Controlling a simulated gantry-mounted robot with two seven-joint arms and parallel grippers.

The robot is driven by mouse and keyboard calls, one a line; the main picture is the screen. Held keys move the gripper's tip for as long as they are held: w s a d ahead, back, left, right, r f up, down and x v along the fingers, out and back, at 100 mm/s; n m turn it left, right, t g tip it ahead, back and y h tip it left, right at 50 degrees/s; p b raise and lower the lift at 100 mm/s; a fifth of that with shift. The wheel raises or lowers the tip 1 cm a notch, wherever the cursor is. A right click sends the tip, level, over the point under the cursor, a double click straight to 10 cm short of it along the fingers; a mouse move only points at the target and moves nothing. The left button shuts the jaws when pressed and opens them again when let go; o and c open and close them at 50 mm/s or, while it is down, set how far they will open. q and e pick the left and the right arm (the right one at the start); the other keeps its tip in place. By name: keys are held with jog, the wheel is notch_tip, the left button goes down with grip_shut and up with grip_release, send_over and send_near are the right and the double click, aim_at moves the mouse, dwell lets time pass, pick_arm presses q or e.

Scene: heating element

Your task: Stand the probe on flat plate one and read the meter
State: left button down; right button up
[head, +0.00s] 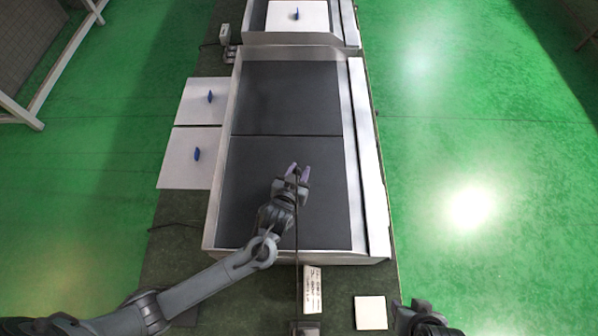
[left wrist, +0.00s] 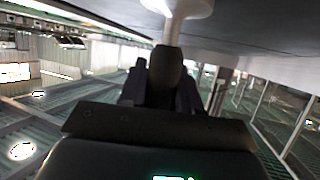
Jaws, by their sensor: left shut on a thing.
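My left gripper (head: 298,172) is above the nearer dark flat plate (head: 250,215), close to the seam with the farther dark flat plate (head: 290,95). In the left wrist view its dark fingers (left wrist: 168,85) are shut on the probe (left wrist: 178,28), a pale stem with a wide pale disc at its far end. A dark surface lies beside the disc, but I cannot tell whether they touch. The probe is hidden in the head view. A thin dark lead runs from the gripper to the meter (head: 305,328), cut off at the bottom edge; its display is unreadable. My right gripper (head: 425,322) is at the bottom right, its jaws unclear.
A written white card (head: 313,290) and a blank white square (head: 370,313) lie at the near end. White panels with blue handles (head: 192,157) (head: 200,102) lie left of the plates. Another white panel (head: 297,15) is at the back. A metal rim (head: 232,120) surrounds the plates.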

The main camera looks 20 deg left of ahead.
pick_arm(q)
jog(key=shift+f, duration=0.1)
jog(key=c, duration=0.8)
grip_release()
jog(key=shift+r, duration=0.2)
jog(key=shift+s+r, duration=0.15)
jog(key=shift+s, duration=0.25)
jog(key=p+v, duration=0.1)
jog(key=v, duration=0.5)
jog(key=shift+s, duration=0.3)
jog(key=shift+r, duration=0.2)
